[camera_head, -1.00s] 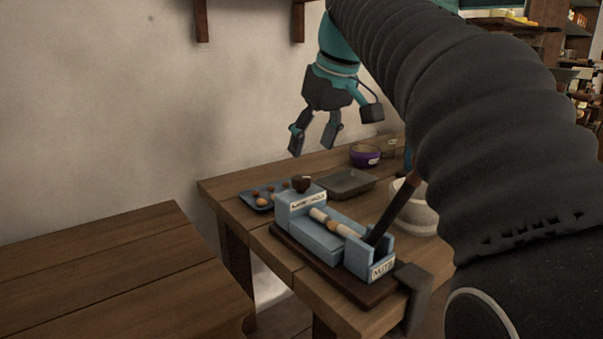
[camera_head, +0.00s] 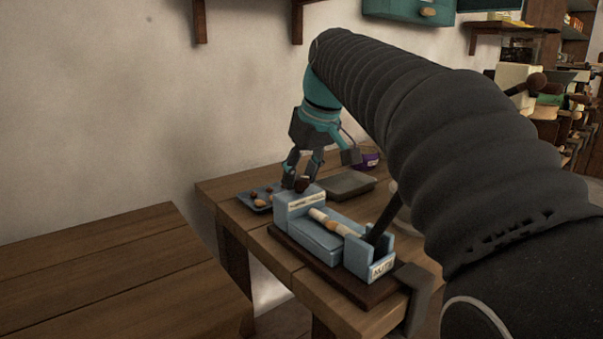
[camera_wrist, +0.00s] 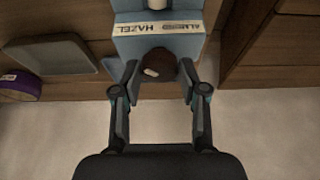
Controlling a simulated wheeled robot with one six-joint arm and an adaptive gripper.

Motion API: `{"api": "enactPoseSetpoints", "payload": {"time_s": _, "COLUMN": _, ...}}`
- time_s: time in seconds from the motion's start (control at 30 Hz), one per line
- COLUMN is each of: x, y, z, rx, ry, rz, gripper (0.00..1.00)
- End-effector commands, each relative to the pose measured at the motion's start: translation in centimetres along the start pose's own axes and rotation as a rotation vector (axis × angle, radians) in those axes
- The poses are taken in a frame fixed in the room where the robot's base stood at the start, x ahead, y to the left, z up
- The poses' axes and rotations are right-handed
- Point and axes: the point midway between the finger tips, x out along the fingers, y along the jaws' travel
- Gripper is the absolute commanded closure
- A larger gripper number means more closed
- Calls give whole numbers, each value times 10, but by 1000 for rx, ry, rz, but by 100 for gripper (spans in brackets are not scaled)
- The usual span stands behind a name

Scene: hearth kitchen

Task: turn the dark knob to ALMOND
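The dark knob (camera_wrist: 158,65) sits on the end block of a light blue nut device (camera_head: 320,237). The knob is round and dark brown with a pale mark on its face. A label strip (camera_wrist: 160,28) beside it reads HAZEL at one end; the rest is hard to read and appears upside down in the wrist view. My gripper (camera_wrist: 158,82) is open, with one finger on each side of the knob. In the head view my gripper (camera_head: 300,178) is just above the knob (camera_head: 302,185). I cannot tell whether the fingers touch it.
A blue tray with nuts (camera_head: 254,203) lies left of the device, a grey tray (camera_head: 348,184) behind it. A purple bowl (camera_head: 369,160) stands at the back. A dark lever (camera_head: 384,217) rises at the device's NUTS end. Another wooden table (camera_head: 110,275) is at left.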

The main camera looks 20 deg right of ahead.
Motion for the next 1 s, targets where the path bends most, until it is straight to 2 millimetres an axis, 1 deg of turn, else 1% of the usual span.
{"api": "enactPoseSetpoints", "payload": {"time_s": 0.03, "x": 0, "y": 0, "z": 0, "rx": 0, "ry": 0, "rz": 0, "gripper": 78}}
{"api": "enactPoseSetpoints", "payload": {"time_s": 0.07, "x": 0, "y": 0, "z": 0, "rx": 0, "ry": 0, "rz": 0, "gripper": 85}}
{"api": "enactPoseSetpoints", "payload": {"time_s": 0.1, "x": 0, "y": 0, "z": 0, "rx": 0, "ry": 0, "rz": 0, "gripper": 95}}
{"api": "enactPoseSetpoints", "payload": {"time_s": 0.13, "x": 0, "y": 0, "z": 0, "rx": 0, "ry": 0, "rz": 0, "gripper": 96}}
{"api": "enactPoseSetpoints", "payload": {"time_s": 0.37, "x": 0, "y": 0, "z": 0, "rx": 12, "ry": -1, "rz": 4, "gripper": 96}}
{"api": "enactPoseSetpoints", "payload": {"time_s": 0.57, "x": -1, "y": -1, "z": 0, "rx": 75, "ry": -2, "rz": 31, "gripper": 96}}
{"api": "enactPoseSetpoints", "payload": {"time_s": 0.77, "x": -1, "y": -2, "z": 0, "rx": 206, "ry": -2, "rz": 86, "gripper": 96}}
{"api": "enactPoseSetpoints", "payload": {"time_s": 1.0, "x": 0, "y": -3, "z": -1, "rx": 412, "ry": -2, "rz": 172, "gripper": 96}}
